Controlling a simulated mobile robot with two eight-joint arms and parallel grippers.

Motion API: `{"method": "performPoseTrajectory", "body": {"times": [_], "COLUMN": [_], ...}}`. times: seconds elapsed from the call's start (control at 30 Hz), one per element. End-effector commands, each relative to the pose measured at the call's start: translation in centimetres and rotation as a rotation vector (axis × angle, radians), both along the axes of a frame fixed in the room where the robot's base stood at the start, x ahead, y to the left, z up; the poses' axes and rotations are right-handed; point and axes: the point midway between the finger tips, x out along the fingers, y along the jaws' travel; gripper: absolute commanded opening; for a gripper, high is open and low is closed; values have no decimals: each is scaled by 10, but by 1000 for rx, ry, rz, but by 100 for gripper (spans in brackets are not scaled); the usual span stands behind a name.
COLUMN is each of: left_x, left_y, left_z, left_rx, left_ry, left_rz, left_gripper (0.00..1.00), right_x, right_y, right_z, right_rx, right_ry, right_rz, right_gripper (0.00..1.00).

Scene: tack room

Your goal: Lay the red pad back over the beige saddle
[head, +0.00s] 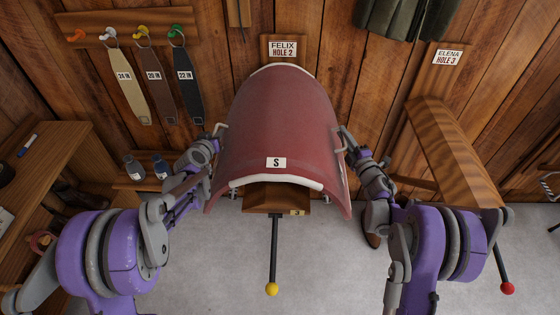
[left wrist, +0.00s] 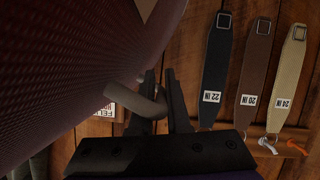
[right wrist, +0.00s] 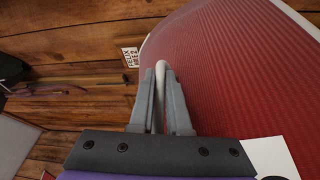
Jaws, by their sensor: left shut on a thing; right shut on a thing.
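The red pad (head: 280,115) is a curved sheet with pale rims and a white "S" label. In the head view it arches over the wooden rack arm (head: 276,196) in the middle. My left gripper (head: 217,135) is shut on the grey handle at the pad's left side; the handle (left wrist: 150,104) passes between its fingers in the left wrist view. My right gripper (head: 349,146) is shut on the handle at the right side, seen as a pale bar (right wrist: 160,85) in the right wrist view. No beige saddle can be made out; the pad hides what is beneath it.
A rod with a yellow knob (head: 271,288) sticks out below the rack. The empty Hole 3 rack (head: 450,150) stands right, with a red-knobbed rod (head: 507,288). Girths (head: 158,85) hang at upper left above a small shelf with bottles (head: 161,167). A wooden bench (head: 45,165) is at left.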

Motion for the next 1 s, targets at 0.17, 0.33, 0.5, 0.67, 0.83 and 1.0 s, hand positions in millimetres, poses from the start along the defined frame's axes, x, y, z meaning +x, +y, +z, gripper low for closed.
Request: {"method": "performPoseTrajectory", "body": {"times": [0.17, 0.33, 0.5, 0.67, 0.83, 1.0], "left_x": [-1, -1, -1, -11, -40, -73], "left_y": [1, 1, 0, 1, 3, 6], "left_z": [-5, -4, -4, 0, 12, 25], "left_rx": [1, 0, 0, -1, 0, -1], "left_ry": [0, 1, 1, 2, 1, 1], "left_rz": [2, 1, 0, 0, 2, 3], "left_gripper": [33, 45, 45, 45, 45, 45], "right_x": [0, 0, 0, -1, -1, -1], "right_y": [-2, -1, 0, 0, 0, 0], "right_z": [-5, -5, -5, -5, -5, -5], "right_rx": [1, 0, 1, 1, 1, 1], "right_ry": [2, 1, 1, 1, 1, 1], "right_rz": [-4, -2, -1, -1, -1, -1], "right_gripper": [33, 45, 45, 45, 45, 45]}}
